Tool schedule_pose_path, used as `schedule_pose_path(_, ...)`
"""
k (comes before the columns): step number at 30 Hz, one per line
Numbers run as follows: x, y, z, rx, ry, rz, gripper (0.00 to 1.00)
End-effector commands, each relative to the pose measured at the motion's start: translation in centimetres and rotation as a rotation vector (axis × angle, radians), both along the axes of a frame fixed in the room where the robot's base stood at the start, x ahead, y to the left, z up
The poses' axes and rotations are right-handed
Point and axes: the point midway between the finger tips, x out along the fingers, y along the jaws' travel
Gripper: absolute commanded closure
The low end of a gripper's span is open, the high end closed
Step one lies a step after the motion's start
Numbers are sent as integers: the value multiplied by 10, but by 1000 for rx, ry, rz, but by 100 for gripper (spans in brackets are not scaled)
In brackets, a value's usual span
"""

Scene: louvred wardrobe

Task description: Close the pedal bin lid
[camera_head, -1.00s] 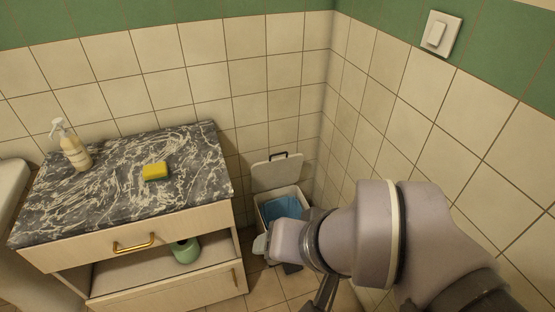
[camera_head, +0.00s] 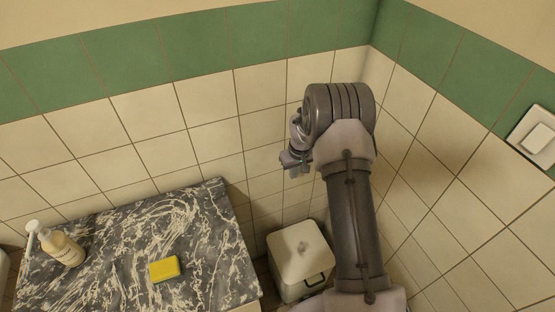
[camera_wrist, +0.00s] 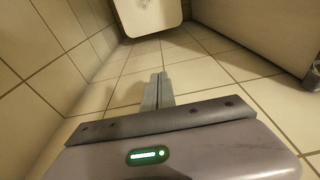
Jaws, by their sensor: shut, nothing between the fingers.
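The pedal bin (camera_head: 290,285) stands in the corner between the vanity and the right wall. Its pale lid (camera_head: 290,243) lies down over the top, with a dark handle at its front edge, and the blue liner is hidden. In the wrist view the lid (camera_wrist: 146,14) shows at the top edge, partly cut off. My gripper (camera_head: 297,168) is raised above and behind the bin near the back wall, apart from the lid. In the wrist view my gripper (camera_wrist: 158,90) has its fingers together, with nothing between them.
The marble-topped vanity (camera_head: 200,225) stands left of the bin, carrying a yellow sponge (camera_head: 164,269) and a soap bottle (camera_head: 63,248). Tiled walls close in behind and right. A light switch (camera_head: 538,138) is on the right wall. Tiled floor (camera_wrist: 205,78) is clear in the wrist view.

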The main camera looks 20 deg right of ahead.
Motion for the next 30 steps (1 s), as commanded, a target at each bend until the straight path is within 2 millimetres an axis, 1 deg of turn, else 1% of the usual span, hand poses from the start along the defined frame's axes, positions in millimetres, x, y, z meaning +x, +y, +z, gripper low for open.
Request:
schedule_pose_path(1, -1, -3, -9, -1, 7, 6, 100)
schedule_pose_path(7, 3, -4, -41, -2, 10, 12, 100)
schedule_pose_path(18, 15, -3, -122, -2, 11, 11, 100)
schedule_pose_path(21, -1, -4, -125, -2, 11, 9, 100)
schedule_pose_path(24, -13, -4, -129, -1, 11, 10, 100)
schedule_pose_path(30, -21, -4, -131, -2, 10, 10, 100)
